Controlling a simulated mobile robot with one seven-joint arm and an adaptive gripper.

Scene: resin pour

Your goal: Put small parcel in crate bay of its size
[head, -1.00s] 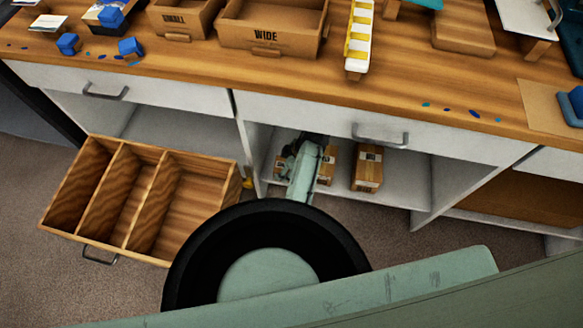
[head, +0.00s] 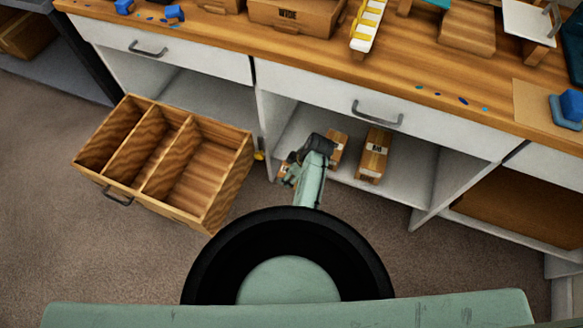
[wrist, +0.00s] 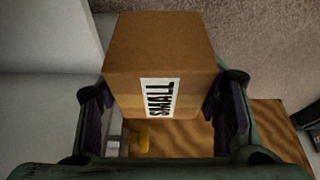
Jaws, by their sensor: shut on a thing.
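In the wrist view a brown cardboard parcel (wrist: 160,60) with a white label reading SMALL sits between the two fingers of my gripper (wrist: 170,108), which is shut on it. In the head view my gripper (head: 290,172) is at the front of the open cupboard, and the held parcel is mostly hidden behind it. The wooden crate (head: 228,196) stands on the floor to the left of my gripper. It has three bays of different widths, narrowest at the left and widest at the right, and they look empty.
Two more parcels, a smaller one (head: 338,148) and a larger one (head: 374,156), are on the cupboard shelf (head: 408,172). The cupboard's side panel (head: 270,125) stands between crate and shelf. The workbench top (head: 330,75) overhangs. Carpet (head: 60,220) is free left of the crate.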

